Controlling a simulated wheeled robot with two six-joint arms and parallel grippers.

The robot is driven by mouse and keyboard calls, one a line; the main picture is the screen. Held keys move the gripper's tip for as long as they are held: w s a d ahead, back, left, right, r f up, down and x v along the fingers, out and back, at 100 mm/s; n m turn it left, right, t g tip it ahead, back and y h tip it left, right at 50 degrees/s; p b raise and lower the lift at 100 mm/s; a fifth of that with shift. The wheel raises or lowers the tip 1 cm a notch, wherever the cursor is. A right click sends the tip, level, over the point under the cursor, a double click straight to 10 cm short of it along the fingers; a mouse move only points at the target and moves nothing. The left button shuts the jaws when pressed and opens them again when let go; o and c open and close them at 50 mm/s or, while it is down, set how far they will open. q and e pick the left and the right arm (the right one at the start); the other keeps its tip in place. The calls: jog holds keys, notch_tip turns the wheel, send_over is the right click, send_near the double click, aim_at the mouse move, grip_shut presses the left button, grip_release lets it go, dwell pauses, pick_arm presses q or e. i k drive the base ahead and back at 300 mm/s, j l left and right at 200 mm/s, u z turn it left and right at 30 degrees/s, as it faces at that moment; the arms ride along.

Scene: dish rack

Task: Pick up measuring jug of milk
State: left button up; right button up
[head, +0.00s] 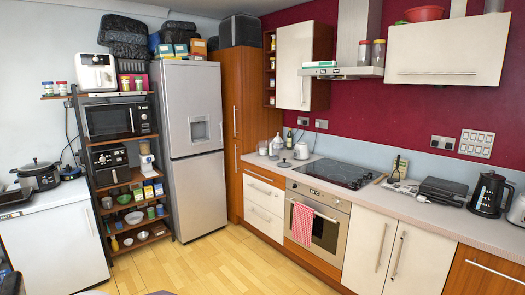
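I cannot clearly make out a measuring jug of milk in the head view. A white jug-like vessel (277,143) stands at the far left end of the counter, but it is too small to tell what it is or what it holds. A pale item (517,209) is cut off by the right edge of the view, so I cannot identify it. Neither gripper can be made out; only unclear dark shapes show at the lower left edge.
The counter (340,155) along the right wall carries a hob (340,173), a black grill (443,191) and a black kettle (490,194). A fridge (192,145) and a shelf rack (120,170) stand at the back left. The wooden floor (215,265) in the middle is clear.

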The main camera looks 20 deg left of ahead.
aim_at(262, 145)
jog(key=i+j+u, duration=0.4)
jog(key=i, duration=0.55)
jog(key=i+u, duration=0.4)
jog(key=i, duration=0.55)
jog(key=i+j+z, duration=0.2)
jog(key=i, duration=0.3)
jog(key=i+z, duration=0.15)
jog(key=i, duration=0.35)
jog(key=i+j+z, duration=0.2)
jog(key=i, duration=0.25)
jog(key=i+j+z, duration=0.2)
jog(key=i+j, duration=0.15)
jog(key=i, duration=0.1)
